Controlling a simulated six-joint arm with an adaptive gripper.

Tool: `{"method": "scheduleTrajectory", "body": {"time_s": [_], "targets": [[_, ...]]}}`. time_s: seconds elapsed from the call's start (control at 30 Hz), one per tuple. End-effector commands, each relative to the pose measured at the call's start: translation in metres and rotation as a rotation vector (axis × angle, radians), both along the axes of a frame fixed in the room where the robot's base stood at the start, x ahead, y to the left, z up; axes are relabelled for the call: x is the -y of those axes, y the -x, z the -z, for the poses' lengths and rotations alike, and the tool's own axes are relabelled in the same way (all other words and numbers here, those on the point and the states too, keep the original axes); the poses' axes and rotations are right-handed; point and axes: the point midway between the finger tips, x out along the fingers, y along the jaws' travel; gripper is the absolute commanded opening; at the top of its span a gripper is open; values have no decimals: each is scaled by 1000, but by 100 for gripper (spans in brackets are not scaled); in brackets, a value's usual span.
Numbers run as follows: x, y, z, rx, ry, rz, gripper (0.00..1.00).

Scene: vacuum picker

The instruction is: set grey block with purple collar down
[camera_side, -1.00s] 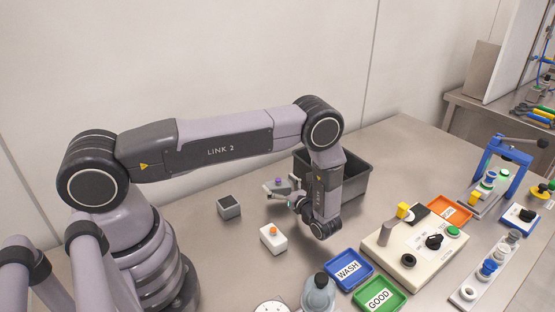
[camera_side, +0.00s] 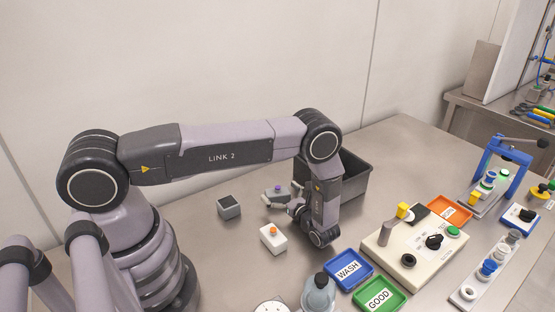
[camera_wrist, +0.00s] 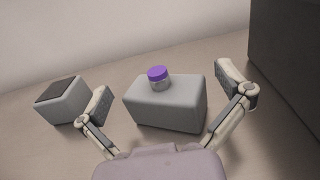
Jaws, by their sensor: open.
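The grey block with the purple collar (camera_wrist: 166,103) rests on the table in the wrist view, its purple-topped collar (camera_wrist: 157,74) upright on top. The block also shows in the side view (camera_side: 279,195), partly hidden by my gripper. My gripper (camera_wrist: 167,90) is open, with one finger on each side of the block and a visible gap on both sides. In the side view my gripper (camera_side: 279,204) is low, close to the table, beside the block.
A grey block with a dark top (camera_side: 229,207) stands to the left. A white block with an orange knob (camera_side: 273,239) is in front. A dark grey bin (camera_side: 355,180) stands behind my wrist. Blue WASH (camera_side: 347,270) and green GOOD (camera_side: 379,296) trays lie to the right.

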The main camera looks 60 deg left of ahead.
Motion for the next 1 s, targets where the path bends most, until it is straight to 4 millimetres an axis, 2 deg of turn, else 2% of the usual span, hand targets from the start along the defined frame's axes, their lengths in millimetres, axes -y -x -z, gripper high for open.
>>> {"method": "scheduleTrajectory", "body": {"time_s": [0.13, 0.27, 0.5, 0.77, 0.87, 1.0], "targets": [[8, -1, -3, 1, 0, 3, 100], [32, -1, -2, 1, 0, 4, 100], [30, -1, -51, 1, 0, -1, 100], [29, -1, -84, 25, 21, -26, 100], [27, 2, -116, 96, 84, -98, 100], [23, 20, -182, 266, 241, -263, 100]]}}
